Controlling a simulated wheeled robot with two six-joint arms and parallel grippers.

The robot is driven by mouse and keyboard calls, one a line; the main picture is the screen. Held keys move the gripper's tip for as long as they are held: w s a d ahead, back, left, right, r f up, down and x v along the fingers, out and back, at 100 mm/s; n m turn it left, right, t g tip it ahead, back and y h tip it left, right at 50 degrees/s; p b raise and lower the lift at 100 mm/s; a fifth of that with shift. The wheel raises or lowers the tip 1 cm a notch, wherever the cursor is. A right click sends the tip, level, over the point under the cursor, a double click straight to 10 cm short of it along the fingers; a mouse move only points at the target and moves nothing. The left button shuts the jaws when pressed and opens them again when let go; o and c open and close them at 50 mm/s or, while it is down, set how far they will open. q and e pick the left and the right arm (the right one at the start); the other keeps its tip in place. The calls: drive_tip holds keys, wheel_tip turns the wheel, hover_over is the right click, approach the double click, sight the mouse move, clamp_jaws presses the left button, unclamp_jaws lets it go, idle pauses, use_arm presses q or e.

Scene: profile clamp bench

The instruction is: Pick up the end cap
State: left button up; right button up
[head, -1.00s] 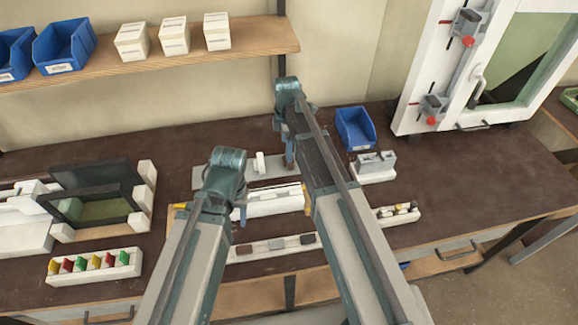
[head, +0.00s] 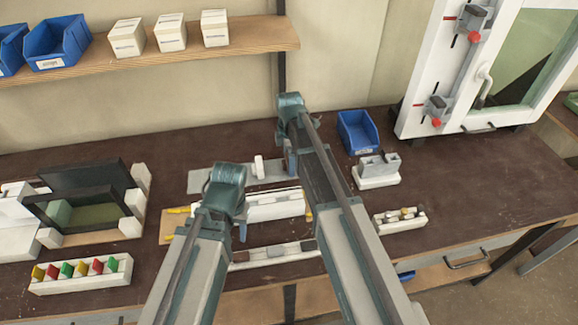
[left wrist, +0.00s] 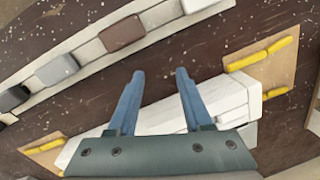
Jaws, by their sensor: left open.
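A long white rack (head: 305,249) near the bench's front edge holds small caps. In the left wrist view these are a brown cap (left wrist: 122,33), a grey cap (left wrist: 57,68) and a black cap (left wrist: 14,98); which is the end cap I cannot tell. My left gripper (left wrist: 158,73) is open and empty, its two blue fingers pointing toward the rack but apart from the caps. In the head view the left gripper (head: 242,232) hangs between the rack and a white profile (head: 278,204). My right gripper (head: 291,164) is farther back, its fingers mostly hidden.
The profile lies on a wooden board with yellow pads (left wrist: 278,45). A rack of coloured pieces (head: 80,274) and a dark frame stand at left. A blue bin (head: 358,132), a grey block and a small white rack (head: 400,220) are right. The bench's far right is clear.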

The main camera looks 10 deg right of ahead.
drive_tip(key=c, duration=1.2)
use_arm(q)
drive_tip(key=shift+r, duration=0.1)
use_arm(e)
drive_tip(key=shift+r, duration=0.15)
